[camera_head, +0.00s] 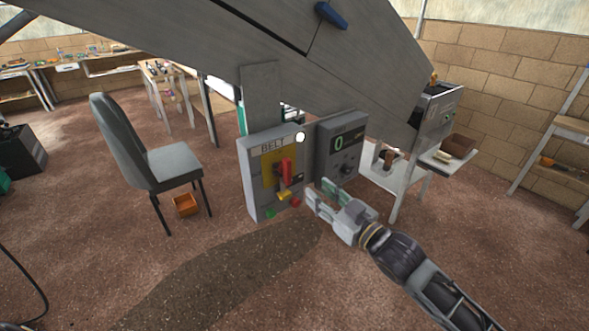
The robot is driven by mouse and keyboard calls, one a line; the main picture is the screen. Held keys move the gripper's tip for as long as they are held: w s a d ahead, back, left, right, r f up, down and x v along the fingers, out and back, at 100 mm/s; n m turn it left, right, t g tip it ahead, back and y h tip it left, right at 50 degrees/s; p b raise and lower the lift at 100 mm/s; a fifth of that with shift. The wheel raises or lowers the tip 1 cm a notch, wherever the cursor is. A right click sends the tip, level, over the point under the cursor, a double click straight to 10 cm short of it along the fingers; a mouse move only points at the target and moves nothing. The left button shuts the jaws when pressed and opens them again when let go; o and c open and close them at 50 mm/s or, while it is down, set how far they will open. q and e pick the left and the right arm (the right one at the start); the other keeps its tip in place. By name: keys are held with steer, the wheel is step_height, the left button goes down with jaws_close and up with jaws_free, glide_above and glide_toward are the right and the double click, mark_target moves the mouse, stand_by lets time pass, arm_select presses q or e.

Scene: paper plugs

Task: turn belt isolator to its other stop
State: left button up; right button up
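The belt isolator (287,170) is a red handle on a yellow plate, on the front of a grey box (256,198) labelled BELT. The red handle stands roughly upright. A white lamp sits at the box's top right, with green and red buttons near its bottom. My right gripper (316,192) is just right of the box, below the handle's level. Its two fingers are spread with nothing visible between them. I cannot tell whether a finger touches the box. My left gripper is not in view.
A grey box with a green 0 display (339,142) and a knob stands right beside the belt box. A large grey sloping structure (300,50) hangs above both. A grey chair (172,162) and an orange bin (185,204) stand to the left. The floor in front is clear.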

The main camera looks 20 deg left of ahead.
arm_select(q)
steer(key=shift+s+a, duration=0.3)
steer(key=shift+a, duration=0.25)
arm_select(e)
steer(key=shift+f+m, duration=0.2)
steer(key=shift+m, duration=0.3)
glide_toward(289, 170)
steer(key=shift+x, duration=1.1)
steer(key=x, duration=0.2)
steer(key=shift+w+a+p, duration=0.15)
steer(key=shift+w+p, duration=0.1)
steer(key=shift+p, duration=0.15)
steer(key=shift+x, duration=2.45)
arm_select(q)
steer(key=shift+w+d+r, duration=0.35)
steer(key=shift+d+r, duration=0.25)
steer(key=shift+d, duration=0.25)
arm_select(e)
steer(key=shift+w+f, duration=0.1)
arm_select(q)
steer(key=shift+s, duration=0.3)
arm_select(e)
steer(key=shift+a, duration=0.1)
